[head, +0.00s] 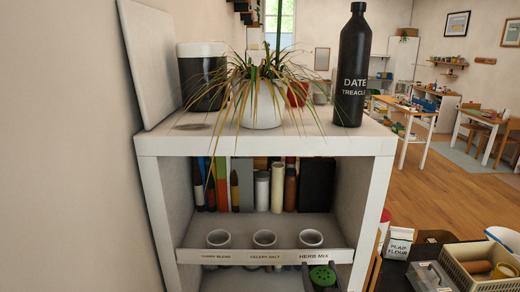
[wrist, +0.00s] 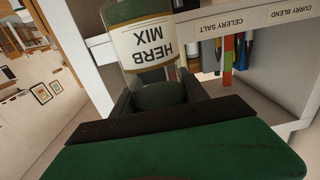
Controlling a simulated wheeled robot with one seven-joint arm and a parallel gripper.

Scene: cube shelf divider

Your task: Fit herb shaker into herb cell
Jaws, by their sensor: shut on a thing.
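The herb shaker is clear with a green lid and a white "HERB MIX" label. In the head view only its green top (head: 322,275) shows, low at the bottom edge, below the "HERB MIX" strip label (head: 313,256). In the wrist view its labelled body (wrist: 150,45) appears upside down, with the dark green lid nearer the camera. My gripper (wrist: 158,92) is shut on the shaker at its lid end; dark fingers flank the lid in the head view (head: 322,277). The herb cell (head: 310,239) is a round white-rimmed opening behind its label, apart from the shaker. The shaker's base is hidden in the head view.
The white label strip (head: 217,256) crosses the shelf front, with celery (head: 264,239) and curry (head: 219,238) cells to the left. Books and jars stand behind. A plant (head: 262,105) and dark bottle (head: 353,70) stand on top. A cream basket (head: 475,268) is at right.

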